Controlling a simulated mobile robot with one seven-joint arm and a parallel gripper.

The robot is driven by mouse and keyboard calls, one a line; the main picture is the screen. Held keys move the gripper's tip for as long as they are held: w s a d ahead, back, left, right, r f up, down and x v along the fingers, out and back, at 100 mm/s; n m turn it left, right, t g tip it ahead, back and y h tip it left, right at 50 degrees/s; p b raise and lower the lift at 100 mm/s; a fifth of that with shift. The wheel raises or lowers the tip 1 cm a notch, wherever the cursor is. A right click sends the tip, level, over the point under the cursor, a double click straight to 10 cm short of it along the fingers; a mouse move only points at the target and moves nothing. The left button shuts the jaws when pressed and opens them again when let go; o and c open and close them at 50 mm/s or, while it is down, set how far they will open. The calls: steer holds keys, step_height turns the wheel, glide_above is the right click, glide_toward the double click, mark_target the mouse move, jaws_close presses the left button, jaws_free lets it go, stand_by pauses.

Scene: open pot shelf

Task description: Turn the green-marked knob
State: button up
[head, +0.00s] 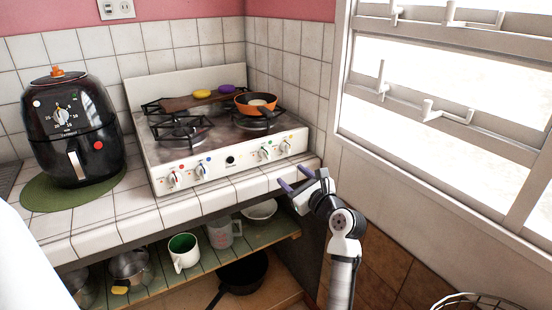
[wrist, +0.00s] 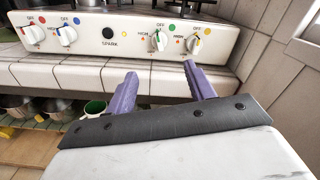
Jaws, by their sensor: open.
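The green-marked knob (wrist: 158,41) is white and sits on the right part of the stove's front panel, with a green dot beside it. It also shows in the head view (head: 264,153). The yellow-marked knob (wrist: 196,43) is just to its right. My gripper (head: 295,178) has purple fingers and stands in front of the counter's right end, apart from the knobs. In the wrist view my gripper (wrist: 160,72) is open and empty, its fingers pointing toward the panel. The green-marked knob appears above the gap between them.
The white stove (head: 215,178) has a red-marked knob (wrist: 33,34), a blue-marked knob (wrist: 67,36) and a black spark button (wrist: 109,33). An orange pan (head: 257,103) is on a burner. A black air fryer (head: 75,130) stands left. The window wall is close right.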

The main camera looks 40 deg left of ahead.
mark_target(268, 156)
steer(key=p+x, duration=0.2)
steer(key=x, duration=1.1)
steer(key=shift+w+a, duration=0.1)
steer(key=shift+a, duration=0.3)
steer(key=c, duration=1)
